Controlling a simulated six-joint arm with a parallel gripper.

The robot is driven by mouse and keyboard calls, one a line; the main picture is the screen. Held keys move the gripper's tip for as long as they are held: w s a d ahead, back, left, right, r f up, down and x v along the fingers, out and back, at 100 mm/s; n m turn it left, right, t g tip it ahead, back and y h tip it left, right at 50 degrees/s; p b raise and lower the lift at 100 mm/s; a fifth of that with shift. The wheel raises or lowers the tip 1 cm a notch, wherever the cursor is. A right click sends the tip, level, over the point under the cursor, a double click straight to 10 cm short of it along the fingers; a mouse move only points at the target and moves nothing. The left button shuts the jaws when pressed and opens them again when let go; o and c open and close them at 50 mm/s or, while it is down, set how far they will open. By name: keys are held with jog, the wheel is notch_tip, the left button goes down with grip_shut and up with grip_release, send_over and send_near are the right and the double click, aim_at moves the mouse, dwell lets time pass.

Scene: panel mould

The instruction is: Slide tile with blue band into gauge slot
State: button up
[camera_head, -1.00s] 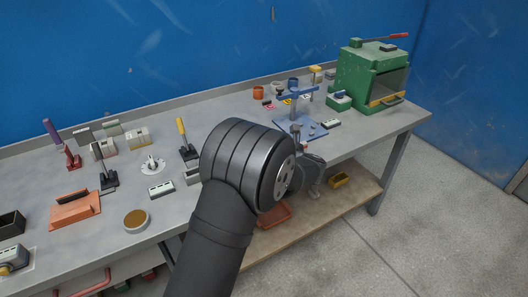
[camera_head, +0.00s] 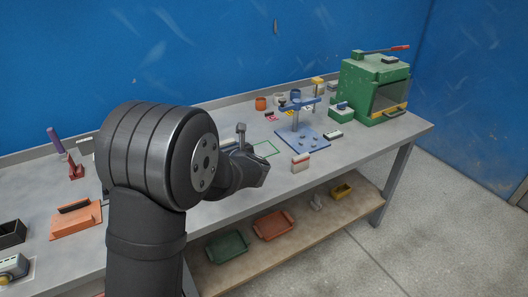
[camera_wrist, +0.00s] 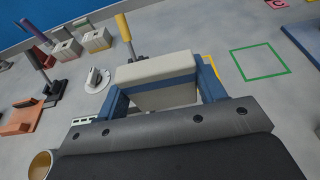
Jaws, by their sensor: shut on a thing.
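A cream tile with a blue band (camera_wrist: 158,77) is held between the blue jaws of my gripper (camera_wrist: 165,88) in the wrist view. The jaws press on its left and right ends, and the band runs across its near upper side. In the head view my dark gripper (camera_head: 248,168) is over the middle of the bench, and the tile cannot be made out there. I cannot tell for sure which thing is the gauge slot. A blue stand on a flat plate (camera_head: 302,138) is to the right of my gripper, apart from it.
A green outlined square (camera_wrist: 260,62) on the bench is empty. A white block with a red band (camera_head: 300,163) stands near the front edge. A yellow-handled lever tool (camera_wrist: 124,28) and a white dial (camera_wrist: 97,79) are behind the tile. A green oven (camera_head: 362,88) stands far right.

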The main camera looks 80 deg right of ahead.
jog(key=w+a, duration=0.4)
jog(key=w, duration=0.5)
jog(key=shift+a+f, duration=0.3)
jog(key=shift+f, duration=0.1)
jog(key=shift+f, duration=0.1)
jog(key=shift+f, duration=2.85)
jog(key=shift+f, duration=1.9)
jog(key=o, duration=1.1)
jog(key=shift+f, duration=0.1)
jog(key=shift+s+a, duration=0.1)
jog(key=shift+s, duration=0.05)
